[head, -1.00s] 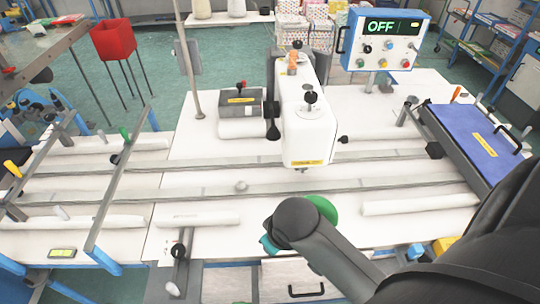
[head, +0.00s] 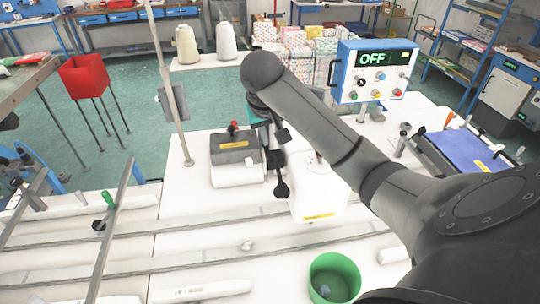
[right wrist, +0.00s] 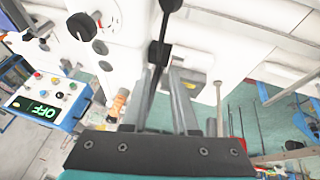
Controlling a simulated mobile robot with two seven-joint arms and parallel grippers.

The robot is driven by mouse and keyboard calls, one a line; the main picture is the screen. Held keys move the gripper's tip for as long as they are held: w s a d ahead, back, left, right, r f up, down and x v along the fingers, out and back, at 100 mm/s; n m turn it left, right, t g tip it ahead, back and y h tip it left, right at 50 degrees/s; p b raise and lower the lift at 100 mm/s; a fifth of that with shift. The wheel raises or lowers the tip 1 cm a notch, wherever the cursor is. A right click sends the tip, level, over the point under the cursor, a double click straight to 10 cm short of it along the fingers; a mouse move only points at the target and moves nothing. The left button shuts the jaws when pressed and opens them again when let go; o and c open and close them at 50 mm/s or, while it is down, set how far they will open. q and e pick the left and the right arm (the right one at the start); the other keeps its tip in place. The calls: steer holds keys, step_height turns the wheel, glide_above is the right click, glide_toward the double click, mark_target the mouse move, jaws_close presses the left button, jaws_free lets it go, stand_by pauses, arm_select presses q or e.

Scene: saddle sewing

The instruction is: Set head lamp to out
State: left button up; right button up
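The white sewing head (head: 322,192) stands mid-table, partly hidden by my right arm. A black lever with a dark knob (head: 281,184) hangs at its left side; I cannot tell for sure whether this is the head lamp. In the right wrist view, a black bar (right wrist: 161,45) on the white machine lies at the fingers of my right gripper (right wrist: 170,75). The fingers stand apart with a gap between them; contact with the bar is unclear. In the head view this gripper is mostly hidden behind its own wrist. My left gripper is not in view.
A blue control box (head: 345,88) reading OFF stands behind right; it also shows in the right wrist view (right wrist: 72,122). A grey block with a red knob (head: 235,144) sits left of the head. A green cup (head: 335,270) stands in front. A thin pole (head: 177,110) rises at left.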

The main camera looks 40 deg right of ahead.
mark_target(276, 161)
steer(key=x, duration=1.3)
steer(key=shift+f, duration=0.3)
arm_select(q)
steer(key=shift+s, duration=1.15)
arm_select(e)
steer(key=shift+w+d+f, duration=0.1)
steer(key=shift+d+f, duration=0.05)
steer(key=shift+f, duration=0.15)
jaws_close()
